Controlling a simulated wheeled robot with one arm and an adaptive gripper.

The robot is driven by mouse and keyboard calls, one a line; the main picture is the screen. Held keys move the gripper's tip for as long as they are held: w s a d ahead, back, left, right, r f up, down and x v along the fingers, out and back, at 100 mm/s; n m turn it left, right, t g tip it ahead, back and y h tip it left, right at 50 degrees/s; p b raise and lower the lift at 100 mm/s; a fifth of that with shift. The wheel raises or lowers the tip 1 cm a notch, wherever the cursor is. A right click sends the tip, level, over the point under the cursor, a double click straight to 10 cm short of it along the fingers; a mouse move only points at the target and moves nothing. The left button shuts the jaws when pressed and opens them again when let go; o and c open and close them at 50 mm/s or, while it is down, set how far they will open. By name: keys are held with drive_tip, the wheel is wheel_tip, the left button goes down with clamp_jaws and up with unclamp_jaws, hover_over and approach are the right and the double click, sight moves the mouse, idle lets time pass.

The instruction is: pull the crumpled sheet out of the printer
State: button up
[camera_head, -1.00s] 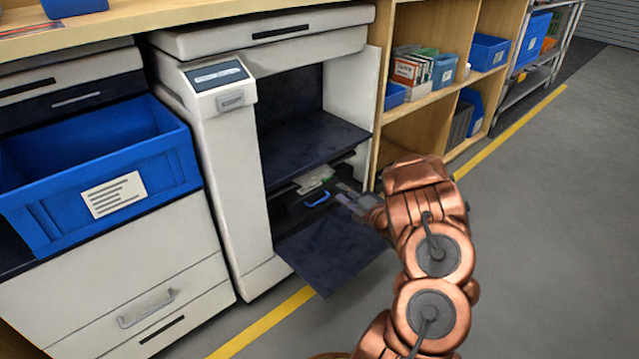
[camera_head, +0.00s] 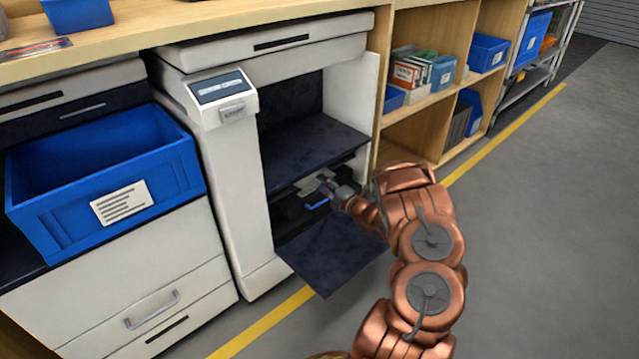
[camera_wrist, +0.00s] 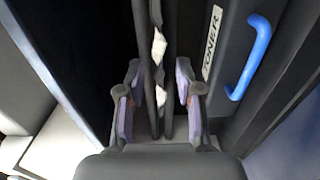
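The printer (camera_head: 235,200) stands with its lower front door (camera_head: 335,255) folded down. Pale bits of the crumpled sheet (camera_wrist: 159,46) show in the wrist view between two dark parallel bars; the rest is hidden. In the head view a pale patch, which may be the sheet, shows in the opening, partly behind my gripper (camera_head: 335,192). In the wrist view my gripper (camera_wrist: 157,85) is open, with one finger on each side of the bars and sheet. I cannot tell whether the fingers touch the bars.
A toner unit (camera_wrist: 200,85) with a blue handle (camera_wrist: 249,62) lies close to the right finger. A dark shelf (camera_head: 310,150) is above the opening. A blue bin (camera_head: 105,190) sits at left. Wooden shelving (camera_head: 430,125) is at right; the floor there is clear.

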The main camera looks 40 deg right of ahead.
drive_tip(key=shift+w, duration=0.5)
clamp_jaws()
idle(0.4)
